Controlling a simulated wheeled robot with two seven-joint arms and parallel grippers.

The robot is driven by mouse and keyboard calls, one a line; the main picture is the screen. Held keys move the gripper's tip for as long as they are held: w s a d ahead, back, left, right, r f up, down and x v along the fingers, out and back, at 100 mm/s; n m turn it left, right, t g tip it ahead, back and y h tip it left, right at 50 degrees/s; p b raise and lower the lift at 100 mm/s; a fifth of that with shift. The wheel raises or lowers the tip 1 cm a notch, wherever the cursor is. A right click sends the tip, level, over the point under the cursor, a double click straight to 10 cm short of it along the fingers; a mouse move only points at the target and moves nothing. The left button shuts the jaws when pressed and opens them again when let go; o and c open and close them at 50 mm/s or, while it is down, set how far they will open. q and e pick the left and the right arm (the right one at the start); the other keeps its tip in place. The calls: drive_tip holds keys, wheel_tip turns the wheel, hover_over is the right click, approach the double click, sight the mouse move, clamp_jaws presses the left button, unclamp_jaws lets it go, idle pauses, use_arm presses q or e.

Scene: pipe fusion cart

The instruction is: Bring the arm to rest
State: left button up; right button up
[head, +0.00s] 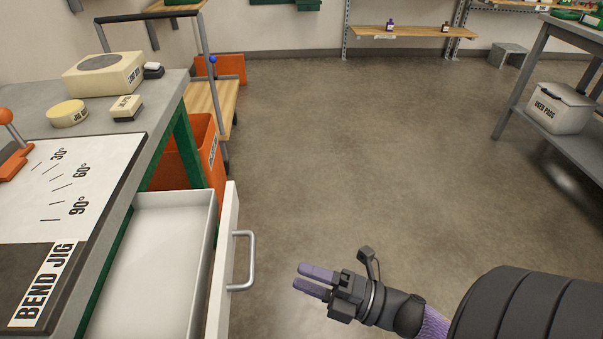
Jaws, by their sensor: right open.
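My right gripper (315,281) is at the lower middle of the head view, at the end of my dark right arm (520,305) that comes in from the lower right. Its two purple fingers point left and are apart, with nothing between them. It hangs over the floor, to the right of the handle (244,260) of an open drawer, and does not touch it. My left gripper does not show.
The white drawer (232,225) is pulled out from the bench (152,112) and looks empty where visible. The bench carries a bend jig board (110,170). An orange bin (205,140) stands behind the drawer. A grey shelf unit (560,135) is at right. The middle floor is clear.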

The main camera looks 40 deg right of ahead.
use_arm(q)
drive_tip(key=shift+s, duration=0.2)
use_arm(e)
drive_tip(key=s+d+f+m+g+h+p, duration=0.2)
drive_tip(key=s+f+m+g+h, duration=0.25)
drive_tip(key=f+m, duration=0.5)
drive_tip(key=s+d+f+m+g+h+p, duration=0.1)
drive_tip(key=s+f+m+g+h+p, duration=0.4)
drive_tip(key=f, duration=0.7)
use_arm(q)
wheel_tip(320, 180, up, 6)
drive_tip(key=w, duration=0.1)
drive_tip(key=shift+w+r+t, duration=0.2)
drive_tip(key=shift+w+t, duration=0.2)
use_arm(e)
drive_tip(key=s+a+f+m+g+h, duration=0.1)
drive_tip(key=s+f+m+g, duration=0.2)
drive_tip(key=s, duration=0.7)
drive_tip(key=s+a+f+m+g, duration=0.1)
drive_tip(key=s+f+m+g, duration=0.2)
drive_tip(key=s, duration=0.7)
drive_tip(key=shift+s+a+g+h, duration=0.15)
drive_tip(key=shift+a+g+h, duration=0.15)
drive_tip(key=shift+g, duration=0.85)
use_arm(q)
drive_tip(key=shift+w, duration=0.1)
use_arm(e)
drive_tip(key=shift+d, duration=0.1)
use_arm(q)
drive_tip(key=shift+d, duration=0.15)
